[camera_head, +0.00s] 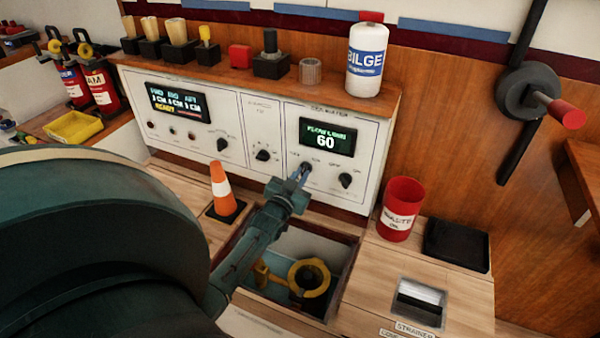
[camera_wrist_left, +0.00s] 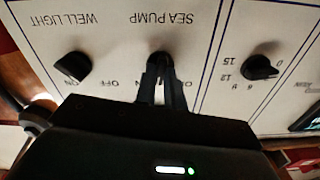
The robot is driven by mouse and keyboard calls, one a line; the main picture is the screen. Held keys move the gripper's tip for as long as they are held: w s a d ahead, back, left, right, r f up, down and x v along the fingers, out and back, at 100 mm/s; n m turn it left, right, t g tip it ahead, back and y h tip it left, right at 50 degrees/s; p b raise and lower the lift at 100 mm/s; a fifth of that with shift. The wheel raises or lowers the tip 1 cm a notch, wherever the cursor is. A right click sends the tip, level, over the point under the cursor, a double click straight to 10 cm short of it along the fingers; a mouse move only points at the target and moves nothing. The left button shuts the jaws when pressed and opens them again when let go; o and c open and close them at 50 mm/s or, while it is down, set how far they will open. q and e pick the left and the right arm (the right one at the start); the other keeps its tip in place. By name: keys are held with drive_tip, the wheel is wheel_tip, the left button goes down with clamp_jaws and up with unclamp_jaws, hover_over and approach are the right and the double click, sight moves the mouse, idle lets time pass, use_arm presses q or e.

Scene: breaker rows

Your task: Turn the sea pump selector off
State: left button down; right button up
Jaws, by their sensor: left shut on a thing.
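The sea pump selector (camera_wrist_left: 160,60) is a dark knob on the white panel, under the SEA PUMP label, which reads upside down in the left wrist view. My left gripper (camera_wrist_left: 163,88) is shut on this knob, with its fingers against the panel face. In the head view my left gripper (camera_head: 299,177) reaches the lower part of the panel, below the green display reading 60. The fingers hide most of the knob and part of its markings, so its exact setting cannot be read. My right gripper is not in view.
The well light knob (camera_wrist_left: 73,66) and a numbered dial (camera_wrist_left: 260,68) flank the selector. An open well with a yellow ring fitting (camera_head: 309,278) lies below my arm. An orange cone (camera_head: 223,190) and a red cup (camera_head: 400,208) stand on either side.

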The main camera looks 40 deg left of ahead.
use_arm(q)
drive_tip(key=shift+n, duration=0.6)
drive_tip(key=shift+n+p, duration=0.45)
drive_tip(key=shift+n, duration=0.45)
drive_tip(key=n, duration=0.2)
drive_tip(key=shift+n, duration=0.3)
drive_tip(key=n, duration=0.3)
drive_tip(key=shift+p, duration=0.35)
drive_tip(key=shift+n, duration=0.9)
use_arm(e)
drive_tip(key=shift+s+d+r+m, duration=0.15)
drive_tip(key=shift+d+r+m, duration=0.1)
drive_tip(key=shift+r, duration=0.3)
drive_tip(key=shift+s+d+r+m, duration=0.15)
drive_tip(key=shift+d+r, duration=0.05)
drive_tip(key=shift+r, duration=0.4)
use_arm(q)
drive_tip(key=c, duration=1.5)
unclamp_jaws()
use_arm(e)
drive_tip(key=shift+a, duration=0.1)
